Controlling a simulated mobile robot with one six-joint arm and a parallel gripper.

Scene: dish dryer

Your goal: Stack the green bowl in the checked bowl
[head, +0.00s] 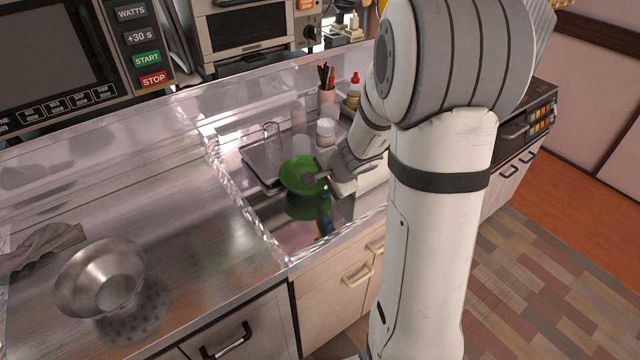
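The green bowl (296,172) is at the middle of the head view, above the shiny counter, with a green reflection below it. My gripper (318,178) is at the bowl's right side, with a dark finger over the inside of the bowl and the rim between the fingers. It looks shut on that rim; the far finger is mostly hidden. The bowl seems slightly tilted and just clear of the surface. I cannot make out a checked bowl in this view; my arm hides part of the counter on the right.
A metal bowl (84,276) and a grey cloth (40,248) are at left. A grey tray (256,160) lies behind the green bowl, near a white jar (326,130), a utensil cup (327,98) and a red-capped bottle (354,88). A clear raised edge (240,215) crosses the counter.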

